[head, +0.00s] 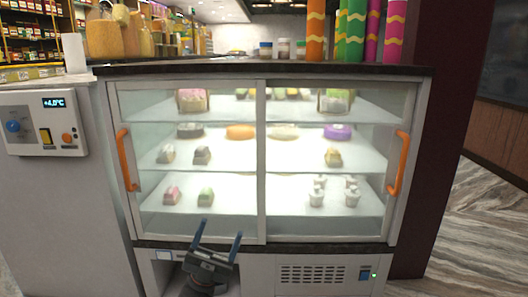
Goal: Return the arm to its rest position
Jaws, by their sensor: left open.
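My left gripper (221,238) is low in the head view, in front of the bottom of the glass display case (262,155). Its two dark blue fingers point up and stand apart, with nothing between them. The rest of my left arm is mostly hidden below the frame's bottom edge. My right gripper does not show.
The case has two glass panes with orange handles (127,160) and (397,163), and several sweets on its shelves. A control panel (42,123) reading +4.0°C is at left. A vent (312,274) is below. Open floor (490,225) shows at right.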

